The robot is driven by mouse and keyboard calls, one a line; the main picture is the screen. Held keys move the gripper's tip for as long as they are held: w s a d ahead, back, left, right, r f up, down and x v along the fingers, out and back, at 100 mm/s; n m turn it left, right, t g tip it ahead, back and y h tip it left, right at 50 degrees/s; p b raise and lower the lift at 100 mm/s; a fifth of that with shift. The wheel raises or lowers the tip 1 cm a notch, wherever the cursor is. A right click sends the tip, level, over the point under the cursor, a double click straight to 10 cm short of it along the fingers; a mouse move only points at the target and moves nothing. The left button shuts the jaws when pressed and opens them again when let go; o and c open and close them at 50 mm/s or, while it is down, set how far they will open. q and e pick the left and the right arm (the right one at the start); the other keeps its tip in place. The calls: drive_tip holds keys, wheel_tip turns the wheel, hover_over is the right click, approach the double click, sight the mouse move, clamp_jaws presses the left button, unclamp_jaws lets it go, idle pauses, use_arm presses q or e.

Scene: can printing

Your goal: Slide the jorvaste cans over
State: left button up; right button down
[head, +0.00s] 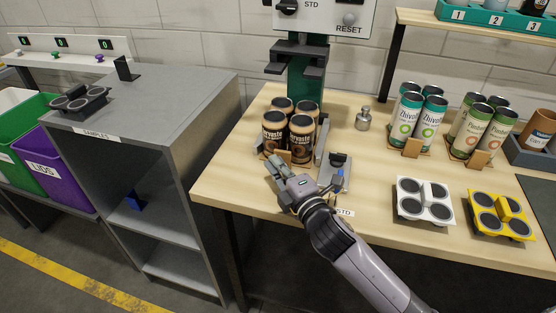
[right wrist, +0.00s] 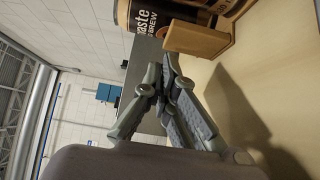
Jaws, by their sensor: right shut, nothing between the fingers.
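Several dark jorvaste cans (head: 301,138) with cream bands stand upright in a tight group under the green press, at the left part of the wooden table. A small wooden block (head: 283,155) sits at the front of the group. My right gripper (head: 276,168) is shut and empty, just in front of the cans and the block. In the right wrist view the gripper (right wrist: 160,75) shows below the wooden block (right wrist: 197,36) and a jorvaste can (right wrist: 144,18). I cannot tell whether it touches the block. My left gripper is not in view.
The green press (head: 308,78) stands behind the cans. A metal weight (head: 363,118) and a small metal fixture (head: 337,170) are to their right. Zhivola cans (head: 406,118), green-and-red cans (head: 472,128), a white carrier (head: 410,190) and a yellow carrier (head: 487,205) occupy the right. A grey shelf (head: 190,90) stands left, across a gap.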

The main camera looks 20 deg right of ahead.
sight(284, 142)
drive_tip(key=shift+w+d, duration=0.25)
drive_tip(key=shift+w, duration=0.05)
drive_tip(key=w+d, duration=0.1)
drive_tip(key=w, duration=0.1)
drive_tip(key=w+d+p, duration=0.1)
drive_tip(key=w, duration=0.1)
drive_tip(key=w+d, duration=0.2)
drive_tip(key=shift+d, duration=0.1)
use_arm(q)
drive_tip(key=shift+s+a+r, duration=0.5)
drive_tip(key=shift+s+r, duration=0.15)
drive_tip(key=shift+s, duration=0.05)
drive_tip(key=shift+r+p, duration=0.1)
drive_tip(key=shift+p, duration=0.2)
use_arm(e)
drive_tip(key=shift+s, duration=0.1)
